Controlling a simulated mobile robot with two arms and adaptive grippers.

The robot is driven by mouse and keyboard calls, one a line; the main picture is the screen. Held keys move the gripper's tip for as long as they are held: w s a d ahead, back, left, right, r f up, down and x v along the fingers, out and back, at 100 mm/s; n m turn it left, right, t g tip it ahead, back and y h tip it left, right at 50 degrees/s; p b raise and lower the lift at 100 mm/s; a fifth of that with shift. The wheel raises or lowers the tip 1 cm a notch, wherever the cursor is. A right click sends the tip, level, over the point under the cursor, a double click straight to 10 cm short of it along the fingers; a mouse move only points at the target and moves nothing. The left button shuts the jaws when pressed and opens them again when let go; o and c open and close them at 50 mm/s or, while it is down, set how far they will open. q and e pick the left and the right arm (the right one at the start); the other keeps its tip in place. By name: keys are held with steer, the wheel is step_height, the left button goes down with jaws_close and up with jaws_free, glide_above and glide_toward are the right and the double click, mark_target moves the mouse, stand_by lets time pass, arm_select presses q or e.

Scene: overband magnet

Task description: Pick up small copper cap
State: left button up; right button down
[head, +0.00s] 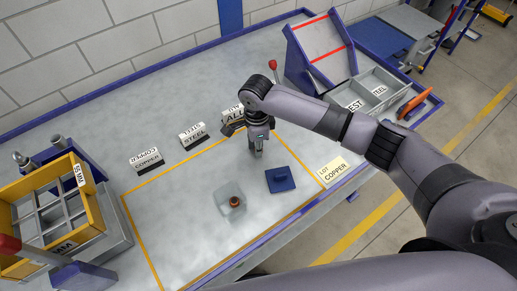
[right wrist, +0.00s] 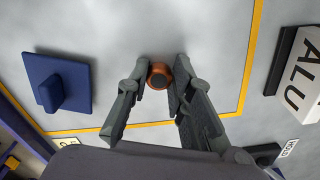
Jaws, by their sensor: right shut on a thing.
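My right gripper (head: 256,152) is over the grey table inside the yellow outline, between the label blocks and a blue plate. In the right wrist view its two fingers (right wrist: 160,80) are closed around a small copper cap (right wrist: 158,76), round with a dark centre, held at the fingertips. More copper colour shows beside the right finger, partly hidden. In the head view the fingers hide the held cap. A second copper-coloured round piece (head: 235,202) sits in a clear, shallow tray (head: 222,192). My left gripper is not in view.
The blue plate with a raised block (head: 281,180) lies right of the tray. Label blocks for copper (head: 147,160) and steel (head: 193,136) stand behind. A yellow rack (head: 88,205) is at left, grey bins (head: 375,92) at right. The table's left middle is clear.

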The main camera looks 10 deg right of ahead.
steer(key=shift+r, duration=0.15)
step_height(320, 180, up, 20)
steer(key=b, duration=0.1)
stand_by(0.5)
